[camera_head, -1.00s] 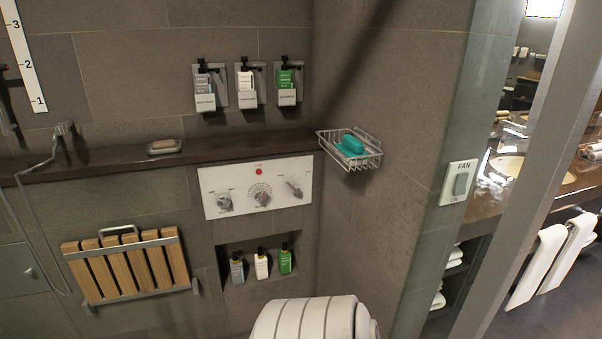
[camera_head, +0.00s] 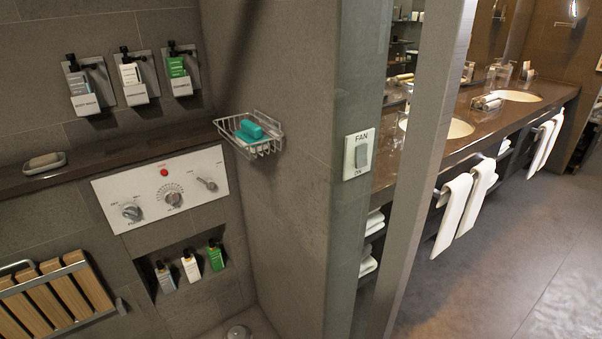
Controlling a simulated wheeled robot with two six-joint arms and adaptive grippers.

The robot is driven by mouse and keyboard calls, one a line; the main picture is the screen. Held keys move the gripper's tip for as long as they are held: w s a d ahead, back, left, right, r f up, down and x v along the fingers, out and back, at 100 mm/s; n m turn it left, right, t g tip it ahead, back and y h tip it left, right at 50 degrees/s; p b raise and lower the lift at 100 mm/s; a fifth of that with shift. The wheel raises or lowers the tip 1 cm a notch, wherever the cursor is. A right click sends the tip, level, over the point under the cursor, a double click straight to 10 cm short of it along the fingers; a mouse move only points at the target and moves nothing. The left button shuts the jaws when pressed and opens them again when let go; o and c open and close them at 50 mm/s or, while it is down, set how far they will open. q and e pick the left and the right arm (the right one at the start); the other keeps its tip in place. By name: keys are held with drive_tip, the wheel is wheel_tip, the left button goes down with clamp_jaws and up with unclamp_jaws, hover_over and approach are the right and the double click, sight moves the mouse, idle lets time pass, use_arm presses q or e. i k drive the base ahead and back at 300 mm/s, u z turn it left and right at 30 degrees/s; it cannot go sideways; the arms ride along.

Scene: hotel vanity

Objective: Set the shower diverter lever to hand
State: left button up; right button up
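A white shower control panel (camera_head: 161,189) is on the tiled wall at the left. It carries a left knob (camera_head: 131,211), a middle dial (camera_head: 173,198) with marks around it, and a small lever (camera_head: 208,184) at the right end. A red dot (camera_head: 164,172) sits above the dial. The lever's arm slants from upper left to lower right. The labels are too small to read, so I cannot tell which position the lever marks. Neither of my grippers is in view.
A wire basket (camera_head: 262,146) with a teal soap (camera_head: 250,130) juts from the corner right of the panel. A dark ledge (camera_head: 112,161) runs above the panel. A folded wooden seat (camera_head: 53,297) is below left. A fan switch (camera_head: 358,154) and a post (camera_head: 428,150) stand right. Open floor (camera_head: 520,260) lies beyond.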

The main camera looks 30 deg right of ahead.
sight(208, 182)
drive_tip(key=z, duration=0.7)
drive_tip(key=k, duration=0.8)
drive_tip(key=z, duration=0.6)
drive_tip(key=k, duration=0.55)
drive_tip(key=u, duration=0.5)
drive_tip(key=i, duration=0.65)
drive_tip(key=u, duration=0.8)
drive_tip(key=i, duration=1.05)
drive_tip(key=z, duration=1)
drive_tip(key=i, duration=0.55)
drive_tip(key=z, duration=0.7)
